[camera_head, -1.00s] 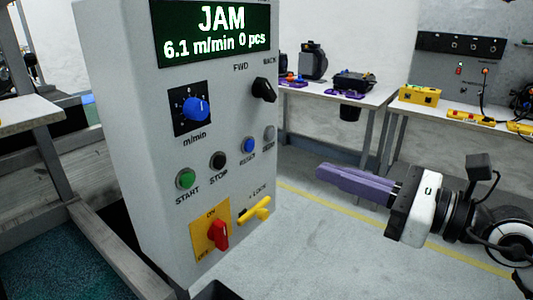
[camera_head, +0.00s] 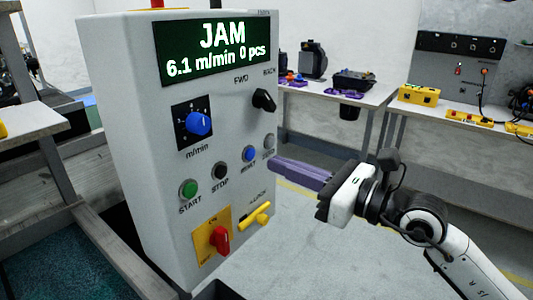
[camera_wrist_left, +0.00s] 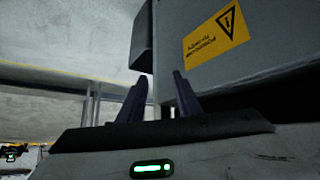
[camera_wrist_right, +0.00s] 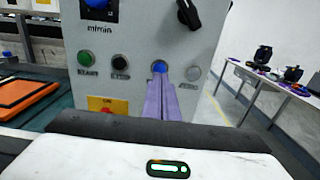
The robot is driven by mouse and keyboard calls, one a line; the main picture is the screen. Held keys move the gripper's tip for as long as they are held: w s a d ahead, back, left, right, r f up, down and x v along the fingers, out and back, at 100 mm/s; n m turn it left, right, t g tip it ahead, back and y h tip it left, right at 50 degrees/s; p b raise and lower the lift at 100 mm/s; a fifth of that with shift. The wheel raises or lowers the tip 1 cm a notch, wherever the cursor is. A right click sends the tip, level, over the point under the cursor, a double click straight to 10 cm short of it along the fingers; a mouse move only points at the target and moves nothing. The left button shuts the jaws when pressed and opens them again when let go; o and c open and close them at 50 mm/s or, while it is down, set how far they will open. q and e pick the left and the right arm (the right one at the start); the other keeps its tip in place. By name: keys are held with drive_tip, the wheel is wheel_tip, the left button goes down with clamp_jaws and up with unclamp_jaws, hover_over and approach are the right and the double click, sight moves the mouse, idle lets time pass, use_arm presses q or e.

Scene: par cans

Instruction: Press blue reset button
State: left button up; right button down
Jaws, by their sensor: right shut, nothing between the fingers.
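The blue reset button (camera_head: 249,153) sits on the front of the grey control box, in the row with the green start and black stop buttons. It also shows in the right wrist view (camera_wrist_right: 159,66), just beyond the finger ends. My right gripper (camera_head: 273,163) is shut and empty, its purple fingers pointing at the button from the right. In the head view a small gap shows between fingertips and button. My left gripper (camera_wrist_left: 159,75) is open and empty near a grey housing with a yellow warning label (camera_wrist_left: 215,34); it is outside the head view.
The box's display (camera_head: 213,50) reads JAM, 6.1 m/min, 0 pcs. A black selector knob (camera_head: 263,101), blue speed knob (camera_head: 198,123), red switch (camera_head: 219,240) and yellow lock handle (camera_head: 256,214) project nearby. Benches stand behind; the floor right of the box is clear.

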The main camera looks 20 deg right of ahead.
sight(252, 154)
drive_tip(key=x, duration=0.3)
drive_tip(key=shift+w+a+r, duration=0.1)
drive_tip(key=shift+w+a, duration=0.1)
drive_tip(key=shift+w, duration=0.05)
drive_tip(key=shift+w+a+p, duration=0.2)
drive_tip(key=shift+w+p, duration=0.05)
drive_tip(key=shift+p, duration=0.05)
use_arm(q)
drive_tip(key=shift+s+a, duration=0.25)
drive_tip(key=shift+s, duration=0.15)
